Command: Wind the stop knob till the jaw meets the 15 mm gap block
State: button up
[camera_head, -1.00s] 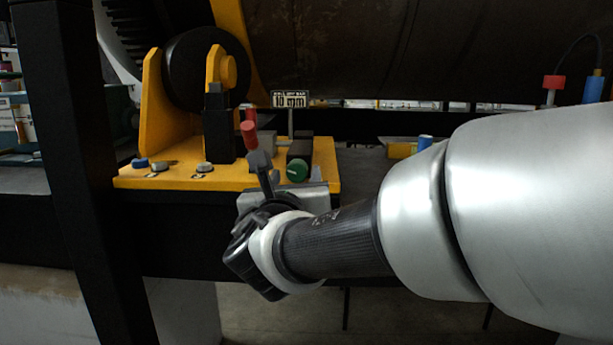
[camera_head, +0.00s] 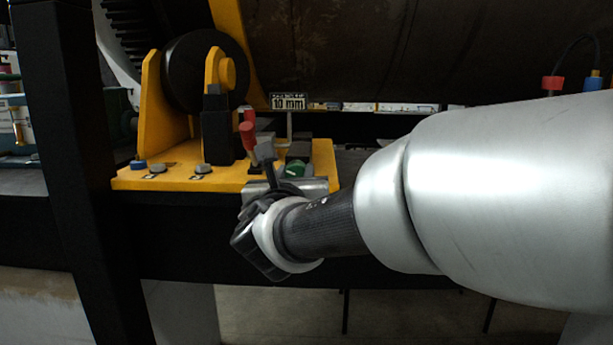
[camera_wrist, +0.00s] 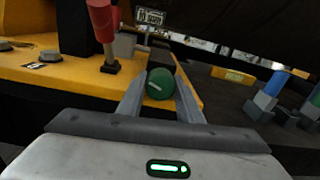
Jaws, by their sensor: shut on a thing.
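The green stop knob (camera_head: 294,169) has a pale line across its face. It sits at the front right of a yellow base plate (camera_head: 190,180). In the wrist view the knob (camera_wrist: 160,84) is between my two fingers, and my gripper (camera_wrist: 159,88) is shut on it. In the head view my gripper (camera_head: 278,165) partly covers the knob. A grey block (camera_wrist: 124,45) shows behind the knob at the left. I cannot tell which part is the jaw or the gap block, or whether they touch. A small sign (camera_head: 288,102) above reads 10 mm.
A red-handled lever (camera_head: 247,130) stands close left of my gripper; it is large in the wrist view (camera_wrist: 103,22). A black roller (camera_head: 195,70) on yellow brackets is behind, under a large dark drum (camera_head: 400,45). A black post (camera_head: 75,150) is at left.

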jog(key=m+b, duration=0.2)
jog(key=b, duration=0.1)
jog(key=shift+d+f, duration=0.1)
jog(key=shift+f, duration=0.3)
jog(key=shift+r+m+b, duration=0.2)
jog(key=shift+m+b, duration=0.7)
jog(key=shift+r, duration=0.15)
jog(key=o, duration=1)
jog(key=shift+o, duration=0.2)
jog(key=shift+s+r, duration=0.1)
